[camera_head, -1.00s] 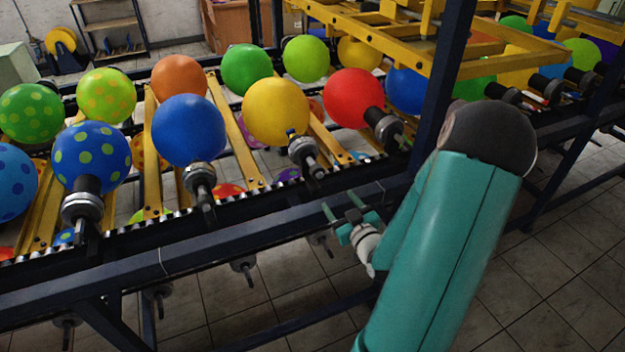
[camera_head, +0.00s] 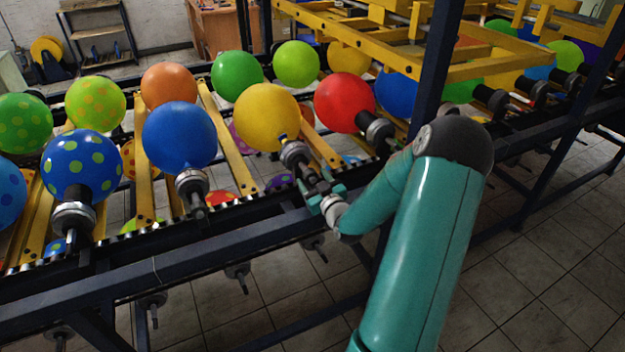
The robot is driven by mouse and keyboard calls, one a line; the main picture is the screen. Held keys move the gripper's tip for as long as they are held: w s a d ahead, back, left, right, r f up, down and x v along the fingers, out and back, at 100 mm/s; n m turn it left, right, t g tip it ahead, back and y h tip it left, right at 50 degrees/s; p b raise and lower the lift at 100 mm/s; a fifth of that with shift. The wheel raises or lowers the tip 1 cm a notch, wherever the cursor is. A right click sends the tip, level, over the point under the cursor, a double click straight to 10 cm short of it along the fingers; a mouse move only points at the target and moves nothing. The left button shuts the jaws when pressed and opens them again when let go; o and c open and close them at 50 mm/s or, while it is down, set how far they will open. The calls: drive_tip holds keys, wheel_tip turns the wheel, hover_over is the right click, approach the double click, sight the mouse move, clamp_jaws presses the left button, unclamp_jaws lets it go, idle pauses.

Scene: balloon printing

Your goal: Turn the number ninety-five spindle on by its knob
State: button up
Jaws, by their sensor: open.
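A row of spindles with balloons runs along the dark rail; no number is legible, so I cannot tell which is ninety-five. My gripper (camera_head: 316,184) is open at the front end of the yellow balloon's spindle (camera_head: 294,155). Its fingers are close around or beside the spindle's end knob; contact cannot be told. The knob is largely hidden by the fingers. The yellow balloon (camera_head: 266,117) sits behind this spindle. To the right is the red balloon's spindle (camera_head: 376,129), to the left the blue balloon's spindle (camera_head: 191,183).
The dark front rail (camera_head: 210,247) runs below the spindles, under my gripper. A dark upright post (camera_head: 437,70) stands right of the red balloon (camera_head: 343,102), close behind my arm. A yellow overhead frame (camera_head: 345,30) spans the back. Tiled floor in front is open.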

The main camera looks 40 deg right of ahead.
drive_tip(key=shift+w, duration=0.25)
drive_tip(key=shift+d, duration=0.1)
drive_tip(key=c, duration=1)
drive_tip(key=shift+m, duration=0.4)
drive_tip(key=m, duration=0.9)
drive_tip(key=shift+m, duration=0.4)
